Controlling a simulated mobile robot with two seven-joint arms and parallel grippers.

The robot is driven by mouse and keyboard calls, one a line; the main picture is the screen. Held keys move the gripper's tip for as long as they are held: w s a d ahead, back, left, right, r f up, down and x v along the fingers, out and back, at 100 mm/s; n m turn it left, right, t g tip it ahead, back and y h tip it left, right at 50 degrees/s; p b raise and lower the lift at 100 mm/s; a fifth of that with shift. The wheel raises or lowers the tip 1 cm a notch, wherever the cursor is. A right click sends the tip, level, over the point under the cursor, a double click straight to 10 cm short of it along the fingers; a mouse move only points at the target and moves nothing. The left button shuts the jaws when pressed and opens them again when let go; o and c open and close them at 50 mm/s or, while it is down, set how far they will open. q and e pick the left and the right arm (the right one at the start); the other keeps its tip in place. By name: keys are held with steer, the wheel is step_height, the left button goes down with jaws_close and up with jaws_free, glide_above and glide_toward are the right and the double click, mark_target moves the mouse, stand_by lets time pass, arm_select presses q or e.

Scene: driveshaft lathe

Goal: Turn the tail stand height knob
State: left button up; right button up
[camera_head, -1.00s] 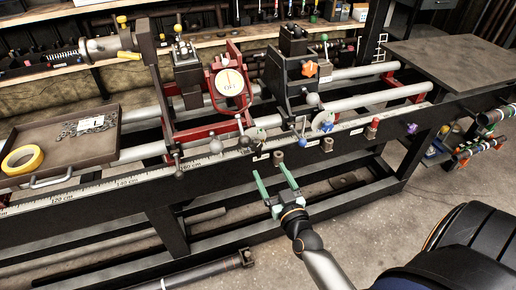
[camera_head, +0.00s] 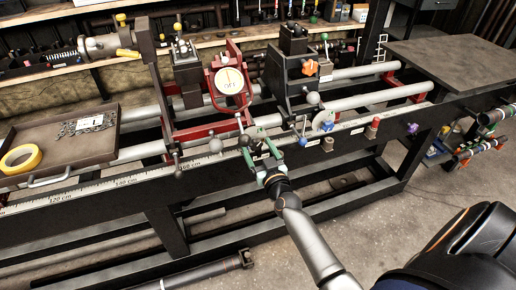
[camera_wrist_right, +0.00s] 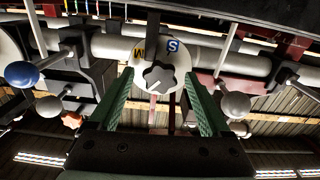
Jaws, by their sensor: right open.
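My right gripper (camera_head: 260,150) is at the front rail of the lathe, open, with green fingers pointing at the rail. In the right wrist view its fingers (camera_wrist_right: 160,100) stand on either side of a dark grey lobed knob (camera_wrist_right: 159,77) on a white disc with yellow and blue lettered marks. I cannot tell whether the fingers touch the knob. In the head view the gripper mostly hides this knob. The black tail stand (camera_head: 288,80), with an orange star knob (camera_head: 310,68), stands on the rails behind. I cannot tell which knob is named the height knob. My left gripper is not in view.
A white dial (camera_head: 325,121) and a blue-ended lever (camera_head: 303,142) are right of the gripper. Red (camera_head: 372,128) and purple (camera_head: 412,129) knobs sit farther right. Grey ball levers (camera_head: 215,146) are at left. A tray (camera_head: 60,150) holds yellow tape (camera_head: 21,158).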

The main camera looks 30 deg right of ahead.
steer(key=c, duration=1.3)
steer(key=shift+p, duration=0.5)
jaws_close()
steer(key=o, duration=1.3)
jaws_free()
steer(key=shift+n, duration=0.3)
steer(key=shift+s, duration=0.15)
steer(key=v, duration=1.2)
steer(key=shift+s+p, duration=0.2)
steer(key=shift+p, duration=0.2)
